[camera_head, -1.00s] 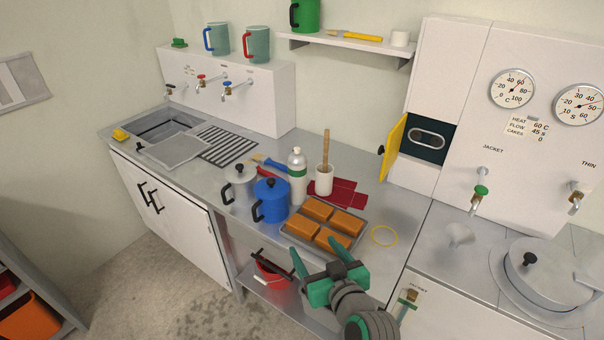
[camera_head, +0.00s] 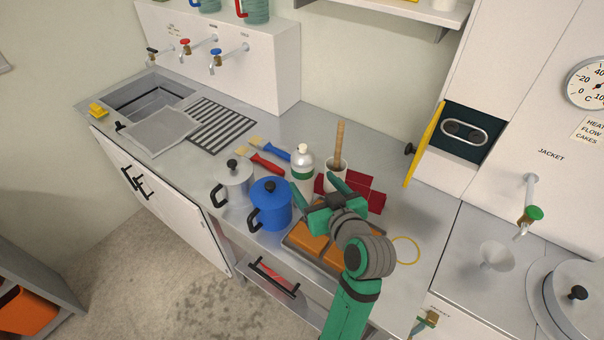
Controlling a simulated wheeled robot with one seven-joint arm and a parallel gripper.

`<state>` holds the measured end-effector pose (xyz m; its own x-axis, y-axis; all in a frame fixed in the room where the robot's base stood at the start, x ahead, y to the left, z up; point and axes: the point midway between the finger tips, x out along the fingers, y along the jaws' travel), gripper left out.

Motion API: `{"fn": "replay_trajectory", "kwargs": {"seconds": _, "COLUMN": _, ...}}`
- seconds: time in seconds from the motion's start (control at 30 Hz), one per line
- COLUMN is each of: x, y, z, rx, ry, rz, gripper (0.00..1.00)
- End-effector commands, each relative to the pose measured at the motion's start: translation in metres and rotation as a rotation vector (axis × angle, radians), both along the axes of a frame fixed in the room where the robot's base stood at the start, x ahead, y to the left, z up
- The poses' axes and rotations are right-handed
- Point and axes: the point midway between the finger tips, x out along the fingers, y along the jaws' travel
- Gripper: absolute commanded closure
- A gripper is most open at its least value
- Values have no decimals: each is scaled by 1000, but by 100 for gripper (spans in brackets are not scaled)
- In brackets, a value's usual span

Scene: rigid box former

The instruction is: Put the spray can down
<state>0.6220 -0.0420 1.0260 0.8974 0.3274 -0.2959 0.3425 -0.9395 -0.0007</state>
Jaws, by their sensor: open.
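The spray can (camera_head: 303,161), silver-white with a green band and a rounded top, stands upright on the steel counter, between the blue pot and a cup with a wooden-handled tool. My green gripper (camera_head: 318,188) is open, in front of the can and above the tray of orange blocks. Its fingers point toward the can and cup.
The blue pot (camera_head: 270,207) and grey pot (camera_head: 233,179) stand left of the can. The cup (camera_head: 336,173) and dark red sheets (camera_head: 367,187) are at its right. Two brushes (camera_head: 266,165) lie behind the pots. A yellow ring (camera_head: 405,250) lies on clear counter at right.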

Motion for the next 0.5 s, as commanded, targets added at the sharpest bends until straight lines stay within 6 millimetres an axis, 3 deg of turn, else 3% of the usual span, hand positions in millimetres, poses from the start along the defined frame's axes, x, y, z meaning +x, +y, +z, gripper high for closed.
{"fn": "replay_trajectory", "kwargs": {"seconds": 0.13, "x": 20, "y": 7, "z": -6, "rx": 0, "ry": 0, "rz": 1, "gripper": 29}}
{"fn": "replay_trajectory", "kwargs": {"seconds": 0.5, "x": 47, "y": 20, "z": -18, "rx": 1, "ry": 1, "rz": 4, "gripper": 29}}
